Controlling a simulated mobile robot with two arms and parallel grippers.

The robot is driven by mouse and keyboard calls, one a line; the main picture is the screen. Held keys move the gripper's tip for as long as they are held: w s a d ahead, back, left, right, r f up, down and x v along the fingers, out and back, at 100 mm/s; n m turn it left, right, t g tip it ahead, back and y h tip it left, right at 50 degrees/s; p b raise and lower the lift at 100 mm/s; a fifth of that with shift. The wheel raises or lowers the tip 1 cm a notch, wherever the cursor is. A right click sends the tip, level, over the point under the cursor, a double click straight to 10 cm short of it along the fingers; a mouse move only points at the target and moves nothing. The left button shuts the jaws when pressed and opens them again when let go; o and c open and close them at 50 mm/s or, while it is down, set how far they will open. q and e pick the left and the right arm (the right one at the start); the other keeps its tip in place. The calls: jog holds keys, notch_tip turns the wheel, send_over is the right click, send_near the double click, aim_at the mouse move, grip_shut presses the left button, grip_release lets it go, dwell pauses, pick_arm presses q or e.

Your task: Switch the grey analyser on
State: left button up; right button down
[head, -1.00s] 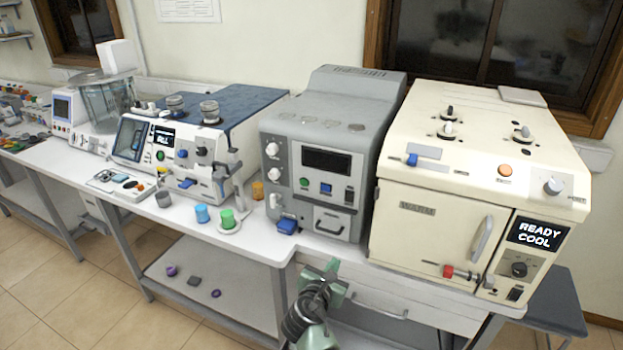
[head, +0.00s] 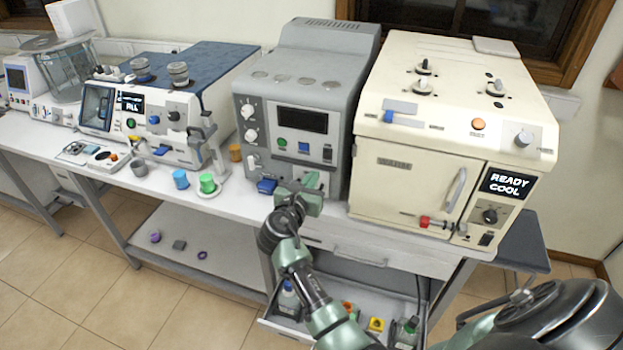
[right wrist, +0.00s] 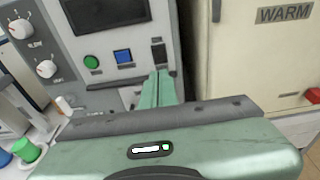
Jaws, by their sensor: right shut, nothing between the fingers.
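The grey analyser (head: 348,70) stands on the white bench between the blue-topped machine and the cream oven, its display (head: 302,119) dark. Its front has a green button (head: 282,142), a blue button (head: 304,147) and a black rocker switch (head: 327,153). In the right wrist view the rocker (right wrist: 158,52) lies just beyond the fingertips, right of the blue button (right wrist: 123,56) and green button (right wrist: 91,62). My right gripper (right wrist: 157,76) is shut and empty, pointing at the panel just below the rocker; I cannot tell whether it touches. It hides part of the lower front. My left gripper is out of view.
The cream oven (head: 405,205) stands close on the right, with a red-tipped lever low on its front. Blue (head: 180,179) and green (head: 207,183) containers stand further left. An open drawer is below.

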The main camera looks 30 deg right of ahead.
jog(key=b, duration=0.3)
send_near(327, 153)
notch_tip(327, 153, down, 3)
jog(key=w+d, duration=0.1)
jog(key=d, duration=0.1)
jog(key=w+d, duration=0.1)
jog(key=w+d+r+b, duration=0.1)
jog(key=shift+w+d+r+b, duration=0.1)
jog(key=shift+w+d+b, duration=0.1)
jog(key=shift+w+b, duration=0.15)
jog(key=shift+w+d+r, duration=0.2)
jog(key=shift+w+d, duration=0.05)
jog(key=shift+d, duration=0.05)
